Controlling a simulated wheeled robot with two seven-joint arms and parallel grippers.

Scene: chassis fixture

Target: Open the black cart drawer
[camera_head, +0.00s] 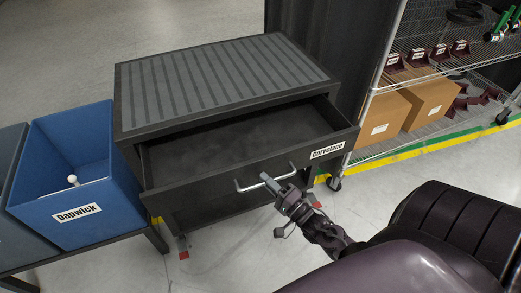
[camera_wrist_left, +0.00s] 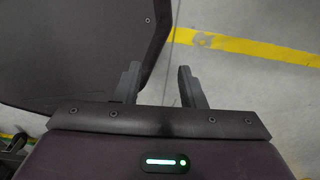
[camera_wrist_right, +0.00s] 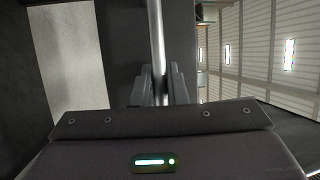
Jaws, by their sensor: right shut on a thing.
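The black cart (camera_head: 125,85) stands in the middle of the head view, with a grey striped mat on its top. Its drawer (camera_head: 205,183) is pulled out toward me, and its empty inside shows.
A blue bin (camera_head: 105,187) labelled Dapwick, with a white object inside, stands left of the cart. A wire shelf (camera_head: 425,77) with cardboard boxes (camera_head: 428,97) stands at the right. Clear floor shows between the cart and me.

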